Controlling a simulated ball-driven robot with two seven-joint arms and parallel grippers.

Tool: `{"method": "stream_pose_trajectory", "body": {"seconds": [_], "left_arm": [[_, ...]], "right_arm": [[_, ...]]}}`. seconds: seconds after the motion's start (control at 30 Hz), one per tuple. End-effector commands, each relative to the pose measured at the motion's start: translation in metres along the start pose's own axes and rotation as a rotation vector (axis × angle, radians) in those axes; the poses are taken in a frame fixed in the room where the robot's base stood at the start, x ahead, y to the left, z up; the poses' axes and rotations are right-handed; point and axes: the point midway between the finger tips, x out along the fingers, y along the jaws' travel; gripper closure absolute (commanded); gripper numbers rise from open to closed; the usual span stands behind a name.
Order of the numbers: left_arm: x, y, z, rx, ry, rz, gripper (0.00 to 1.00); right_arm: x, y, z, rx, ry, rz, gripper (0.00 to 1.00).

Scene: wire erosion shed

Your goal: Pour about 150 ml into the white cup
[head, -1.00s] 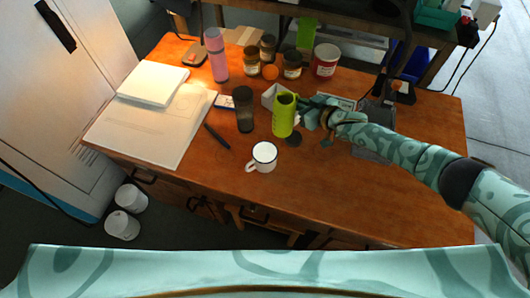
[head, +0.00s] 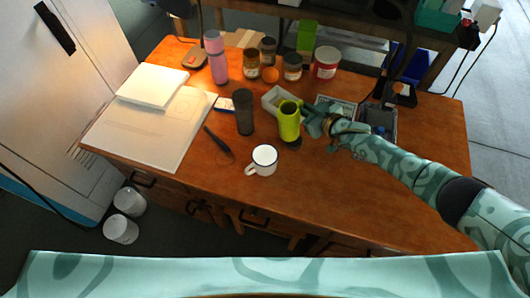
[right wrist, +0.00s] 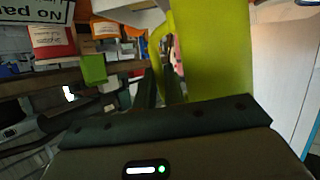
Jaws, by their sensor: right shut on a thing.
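My right gripper (head: 308,120) is shut on a lime-green jug (head: 289,124), behind and to the right of the cup. The jug looks close to upright, apart from the cup. A dark patch lies at its base; I cannot tell whether it touches the table. In the right wrist view the jug (right wrist: 212,50) fills the upper middle, with its handle between my fingers. What is inside the jug and cup is not clear. My left gripper is not in view.
A dark tumbler (head: 244,112) stands left of the jug. A white tray (head: 272,98) is behind it. A dark pen-like tool (head: 217,140) lies left of the cup. The table's front right is clear.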

Motion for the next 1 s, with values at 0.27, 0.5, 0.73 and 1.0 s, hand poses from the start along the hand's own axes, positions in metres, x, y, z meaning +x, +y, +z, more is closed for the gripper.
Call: {"method": "stream_pose_trajectory", "body": {"seconds": [0.27,0.5,0.73,1.0], "left_arm": [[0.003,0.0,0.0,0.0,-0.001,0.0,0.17],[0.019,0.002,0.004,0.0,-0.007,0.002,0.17],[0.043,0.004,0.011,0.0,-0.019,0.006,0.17],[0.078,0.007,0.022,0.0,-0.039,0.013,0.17]], "right_arm": [[-0.005,-0.008,-0.009,-0.133,0.033,0.056,1.0],[-0.01,-0.018,-0.013,-0.276,0.062,0.116,1.0],[-0.014,-0.032,-0.016,-0.426,0.094,0.178,1.0],[-0.017,-0.04,-0.017,-0.596,0.13,0.248,1.0]]}}
